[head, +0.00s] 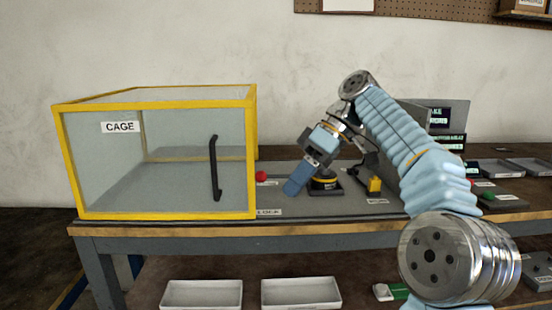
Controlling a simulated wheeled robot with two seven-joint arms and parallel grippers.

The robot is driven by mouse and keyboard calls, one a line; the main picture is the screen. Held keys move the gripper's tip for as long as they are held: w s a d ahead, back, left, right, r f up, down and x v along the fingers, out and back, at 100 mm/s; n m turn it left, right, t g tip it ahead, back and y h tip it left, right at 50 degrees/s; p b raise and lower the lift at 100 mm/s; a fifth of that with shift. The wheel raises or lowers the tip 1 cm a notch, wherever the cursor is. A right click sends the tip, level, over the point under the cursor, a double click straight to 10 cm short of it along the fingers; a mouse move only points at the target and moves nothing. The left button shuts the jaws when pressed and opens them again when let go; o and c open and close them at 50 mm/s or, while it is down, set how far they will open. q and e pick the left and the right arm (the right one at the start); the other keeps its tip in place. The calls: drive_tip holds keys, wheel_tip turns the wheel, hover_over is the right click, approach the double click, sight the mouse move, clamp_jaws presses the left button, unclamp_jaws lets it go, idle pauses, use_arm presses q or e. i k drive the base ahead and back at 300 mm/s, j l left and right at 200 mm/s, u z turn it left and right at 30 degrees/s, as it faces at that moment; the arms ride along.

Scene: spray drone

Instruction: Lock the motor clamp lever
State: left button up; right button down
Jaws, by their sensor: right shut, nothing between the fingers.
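My right gripper (296,186) reaches in from the right and points down and to the left over the bench. Its blue fingers are shut and empty. A round black motor-like part (324,184) with a yellow band sits on a dark plate just right of the fingers. A red knob (261,176) stands left of the fingers, next to the cage, with a small gap between. It may be the end of the clamp lever; its shaft and the clamp are too small or hidden to make out. A "LOCK" label (269,212) is at the bench's front. My left gripper is not in view.
A yellow-framed clear cage (252,150) with a black handle (214,168) stands close on the left. Grey trays (494,168) lie farther right. White bins (301,292) are below the bench.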

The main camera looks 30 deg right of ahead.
sight(260, 177)
drive_tip(key=i+l, duration=0.35)
drive_tip(key=l, duration=0.15)
drive_tip(key=i+l, duration=0.4)
